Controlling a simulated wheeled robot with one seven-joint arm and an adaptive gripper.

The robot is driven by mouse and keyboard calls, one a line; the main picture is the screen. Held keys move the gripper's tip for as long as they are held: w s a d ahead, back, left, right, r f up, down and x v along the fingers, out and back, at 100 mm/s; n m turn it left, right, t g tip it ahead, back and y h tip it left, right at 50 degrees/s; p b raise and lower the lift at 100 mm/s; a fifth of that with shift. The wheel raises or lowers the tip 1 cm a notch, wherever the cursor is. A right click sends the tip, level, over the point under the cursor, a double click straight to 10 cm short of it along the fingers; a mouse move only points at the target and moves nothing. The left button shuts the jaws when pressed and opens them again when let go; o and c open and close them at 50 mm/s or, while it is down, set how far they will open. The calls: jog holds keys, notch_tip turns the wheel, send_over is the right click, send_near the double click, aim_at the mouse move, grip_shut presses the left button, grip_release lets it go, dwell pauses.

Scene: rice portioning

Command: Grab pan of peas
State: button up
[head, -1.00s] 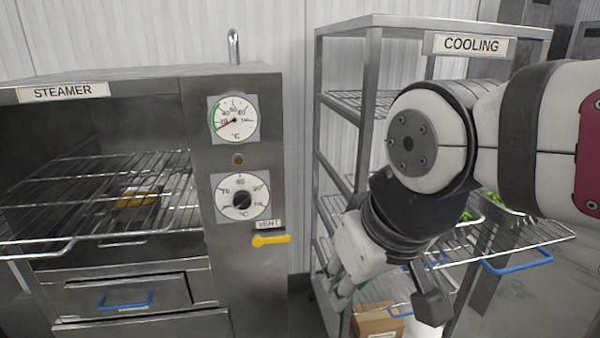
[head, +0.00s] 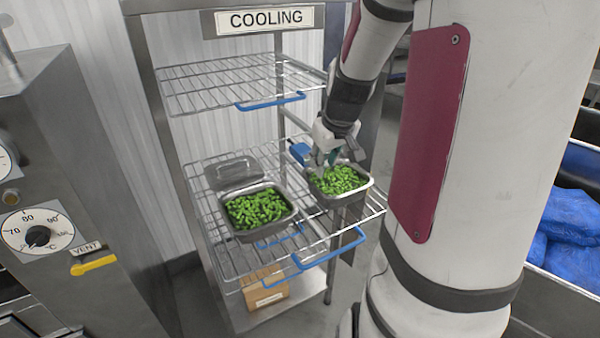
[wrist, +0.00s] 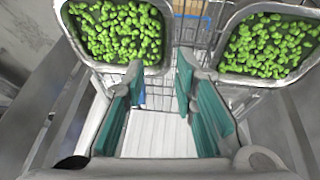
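Two metal pans of green peas sit side by side on the middle wire shelf of the cooling rack. In the head view, the left pan (head: 240,233) is nearer the steamer and the right pan (head: 352,194) is closer to my arm. My gripper (head: 331,158) points down at the back edge of the right pan. In the wrist view, both pans show at the top, a left one (wrist: 165,45) and a right one (wrist: 265,78). My gripper (wrist: 160,70) is open, its teal fingers apart with nothing between them. Its left fingertip overlaps the left pan's rim; contact cannot be told.
A grey lid or empty pan (head: 233,168) lies behind the left pan. An upper wire shelf (head: 225,75) with a blue handle (head: 270,102) is above. A cardboard box (head: 266,292) sits on the bottom shelf. The steamer (head: 75,170) stands left. Blue bags (head: 570,214) lie right.

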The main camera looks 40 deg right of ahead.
jog(key=b, duration=0.1)
send_over(314, 192)
jog(key=s, duration=0.2)
jog(key=f, duration=0.7)
jog(key=shift+s+a+f, duration=0.1)
jog(key=shift+a+f, duration=0.25)
jog(key=shift+f, duration=0.05)
jog(key=shift+x, duration=2.55)
jog(key=shift+a+f, duration=0.2)
jog(key=shift+f, duration=0.05)
grip_shut()
